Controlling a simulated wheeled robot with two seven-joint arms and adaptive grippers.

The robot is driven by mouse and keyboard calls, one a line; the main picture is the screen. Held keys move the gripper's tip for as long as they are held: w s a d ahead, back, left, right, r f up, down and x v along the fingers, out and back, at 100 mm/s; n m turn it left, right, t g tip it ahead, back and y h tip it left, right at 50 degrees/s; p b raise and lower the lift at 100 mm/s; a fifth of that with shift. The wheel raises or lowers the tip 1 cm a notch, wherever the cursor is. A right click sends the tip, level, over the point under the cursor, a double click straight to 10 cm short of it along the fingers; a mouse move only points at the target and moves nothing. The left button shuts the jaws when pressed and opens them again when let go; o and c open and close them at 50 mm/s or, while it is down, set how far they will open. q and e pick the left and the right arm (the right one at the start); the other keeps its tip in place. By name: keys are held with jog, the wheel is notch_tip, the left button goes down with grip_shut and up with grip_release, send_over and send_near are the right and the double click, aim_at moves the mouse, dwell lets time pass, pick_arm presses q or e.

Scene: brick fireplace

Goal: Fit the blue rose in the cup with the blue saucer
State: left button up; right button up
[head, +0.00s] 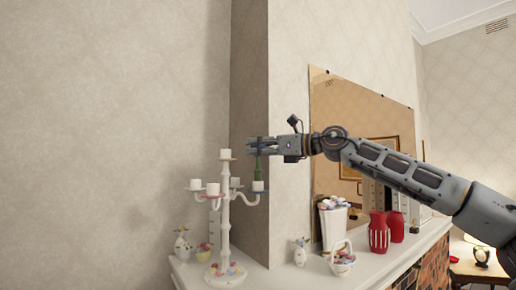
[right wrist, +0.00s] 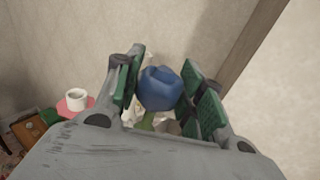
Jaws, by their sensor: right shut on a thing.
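My right gripper (head: 260,146) is shut on the blue rose and holds it in the air, high above the mantel and beside the corner of the wall. In the right wrist view the rose's blue bloom (right wrist: 158,88) sits between the green finger pads. In the head view a green stem (head: 258,166) hangs below the fingers, and the bloom is mostly hidden. A white cup (right wrist: 76,95) stands on a pink-red saucer (right wrist: 65,108) at the left of the right wrist view. My left gripper is not in view.
A white candelabra (head: 224,218) stands just left of and below my right gripper. The mantel (head: 300,277) also holds a white flower basket (head: 343,262), a white pot of flowers (head: 332,222) and red vases (head: 378,232). A mirror (head: 350,110) hangs behind the arm.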

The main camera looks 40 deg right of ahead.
jog(key=shift+f+b, duration=0.6)
jog(key=shift+f, duration=0.1)
jog(key=o, duration=1.1)
jog(key=shift+s, duration=0.2)
jog(key=v, duration=1.1)
jog(key=shift+s+d, duration=0.15)
jog(key=shift+s, duration=0.15)
dwell(0.9)
dwell(1.3)
